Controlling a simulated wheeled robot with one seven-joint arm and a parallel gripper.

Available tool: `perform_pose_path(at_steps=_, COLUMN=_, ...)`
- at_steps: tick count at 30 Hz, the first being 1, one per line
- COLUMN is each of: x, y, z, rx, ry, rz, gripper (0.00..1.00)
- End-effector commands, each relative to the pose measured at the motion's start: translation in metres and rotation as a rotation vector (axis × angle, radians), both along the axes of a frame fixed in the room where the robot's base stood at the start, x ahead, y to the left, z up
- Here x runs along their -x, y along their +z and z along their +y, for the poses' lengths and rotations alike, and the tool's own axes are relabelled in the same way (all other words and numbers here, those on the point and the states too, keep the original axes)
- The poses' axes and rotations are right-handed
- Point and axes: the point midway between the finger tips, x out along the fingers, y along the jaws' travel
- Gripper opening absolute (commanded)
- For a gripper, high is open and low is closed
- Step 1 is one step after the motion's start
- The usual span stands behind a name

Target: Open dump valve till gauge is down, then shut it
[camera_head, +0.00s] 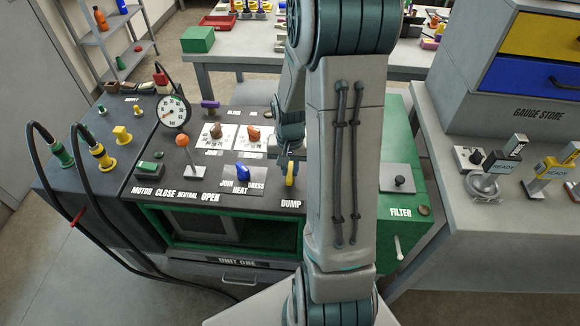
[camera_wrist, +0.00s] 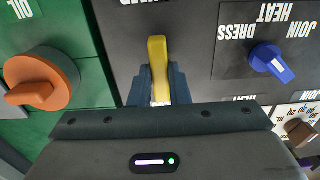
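The yellow dump valve handle (camera_head: 290,174) stands on the dark panel above the word DUMP. In the wrist view the handle (camera_wrist: 157,60) points straight up the picture, between my two dark blue fingers. My gripper (camera_head: 289,158) is down at the handle; the fingers lie close against both its sides with no clear gap. The handle's base is hidden by the gripper. The round white gauge (camera_head: 173,111) stands at the panel's back left; its needle is too small to read surely.
An orange-knobbed lever (camera_head: 183,141) stands left of the dump valve, and a blue knob (camera_head: 243,172) is nearer. In the wrist view an orange OIL knob (camera_wrist: 42,80) is at left and the blue knob (camera_wrist: 271,62) at right. My arm hides the panel's right part.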

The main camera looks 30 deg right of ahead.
Motion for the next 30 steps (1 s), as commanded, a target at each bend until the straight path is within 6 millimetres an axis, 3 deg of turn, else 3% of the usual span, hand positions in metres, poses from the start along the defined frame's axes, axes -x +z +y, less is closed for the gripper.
perform_pose_path(at_steps=14, x=-0.0003, y=0.0004, z=0.0001, rx=0.000, ry=0.089, rz=-0.001, gripper=0.00)
perform_pose_path(at_steps=30, x=-0.0006, y=0.0012, z=0.0003, rx=0.000, ry=0.556, rz=-0.001, gripper=0.00)
